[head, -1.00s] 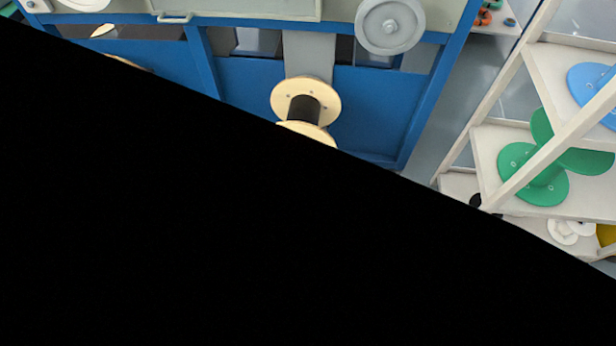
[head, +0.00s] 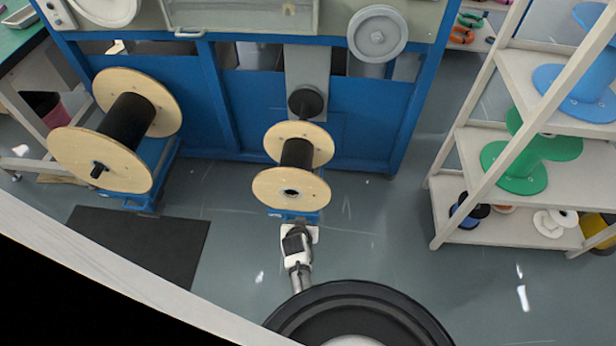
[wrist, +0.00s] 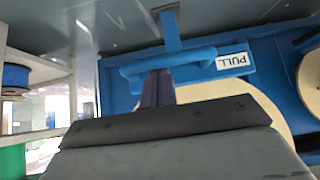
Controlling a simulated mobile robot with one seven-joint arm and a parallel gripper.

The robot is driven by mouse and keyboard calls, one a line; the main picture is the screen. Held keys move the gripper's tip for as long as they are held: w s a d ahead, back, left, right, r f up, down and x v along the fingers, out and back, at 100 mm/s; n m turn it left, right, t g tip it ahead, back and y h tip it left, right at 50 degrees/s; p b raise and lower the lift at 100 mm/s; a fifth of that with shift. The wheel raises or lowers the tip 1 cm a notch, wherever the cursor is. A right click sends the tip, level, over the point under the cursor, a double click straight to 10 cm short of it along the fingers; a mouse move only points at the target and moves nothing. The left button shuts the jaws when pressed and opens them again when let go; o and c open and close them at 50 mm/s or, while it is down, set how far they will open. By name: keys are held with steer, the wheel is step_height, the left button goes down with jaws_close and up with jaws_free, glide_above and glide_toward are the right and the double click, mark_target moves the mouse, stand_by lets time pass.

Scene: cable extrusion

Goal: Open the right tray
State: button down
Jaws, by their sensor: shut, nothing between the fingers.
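The right tray (head: 292,215) is blue and holds a wooden spool (head: 292,188) wound with black cable, in front of the blue machine. In the wrist view the tray (wrist: 282,62) shows upside down with a white PULL label (wrist: 235,61) and a blue bar handle (wrist: 190,58). My gripper (wrist: 158,88) is shut and empty, its fingers at the handle. I cannot tell whether the fingertips sit behind the bar or only against it. In the head view my gripper (head: 299,232) is just in front of the tray.
A larger spool (head: 127,118) stands on the left tray (head: 157,180), with a dark mat (head: 140,240) before it. A white shelf (head: 470,160) with coloured reels stands at the right. The floor (head: 380,230) between tray and shelf is clear.

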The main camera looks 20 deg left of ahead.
steer(key=shift+s+d+f+p, duration=0.15)
steer(key=shift+s+d, duration=0.1)
steer(key=shift+s, duration=0.55)
steer(key=shift+s+d+r+p, duration=0.1)
steer(key=shift+s+d+p, duration=0.1)
steer(key=shift+s, duration=0.55)
steer(key=shift+s+d+f+p, duration=0.15)
steer(key=shift+s+d, duration=0.1)
steer(key=shift+s, duration=0.55)
steer(key=shift+r, duration=0.2)
